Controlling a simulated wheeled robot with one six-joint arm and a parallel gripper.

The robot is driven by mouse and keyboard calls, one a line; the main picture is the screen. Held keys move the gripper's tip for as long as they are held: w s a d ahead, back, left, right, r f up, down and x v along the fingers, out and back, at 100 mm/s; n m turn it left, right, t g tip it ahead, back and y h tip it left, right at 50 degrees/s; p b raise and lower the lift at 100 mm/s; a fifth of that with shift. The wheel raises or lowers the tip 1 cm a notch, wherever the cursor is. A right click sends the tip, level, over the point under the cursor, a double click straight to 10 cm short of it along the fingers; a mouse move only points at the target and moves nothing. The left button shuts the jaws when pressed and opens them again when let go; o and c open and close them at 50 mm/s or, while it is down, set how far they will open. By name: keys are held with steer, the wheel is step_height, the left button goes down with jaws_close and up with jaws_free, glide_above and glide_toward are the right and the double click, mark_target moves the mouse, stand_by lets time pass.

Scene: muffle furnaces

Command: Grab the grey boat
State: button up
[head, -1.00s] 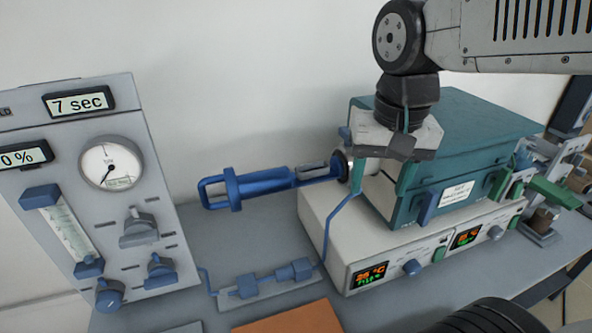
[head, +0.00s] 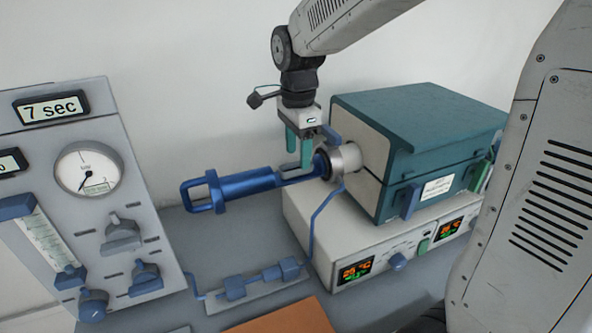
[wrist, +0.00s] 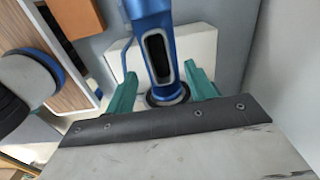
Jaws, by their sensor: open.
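The grey boat (wrist: 158,58), a small long tray with a dark hollow, lies in the open trough of the blue loading tube (wrist: 150,22). In the head view only a small grey part of the boat (head: 291,171) shows; my gripper hides some of it. The blue tube (head: 233,188) lies level, its right end at the furnace's round metal mouth (head: 347,159). My gripper (head: 300,160) points down over the trough near that mouth. In the wrist view the teal fingers of my gripper (wrist: 161,84) are apart, one on each side of the tube, with nothing gripped.
The teal furnace (head: 415,125) stands on a white control unit (head: 385,255) close right of my gripper. A grey gas panel (head: 75,215) with a gauge stands at left. Blue piping (head: 320,225) runs in front of the tube.

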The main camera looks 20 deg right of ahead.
steer(key=shift+f, duration=1.6)
steer(key=c, duration=1.1)
steer(key=shift+o, duration=0.2)
steer(key=shift+r, duration=0.1)
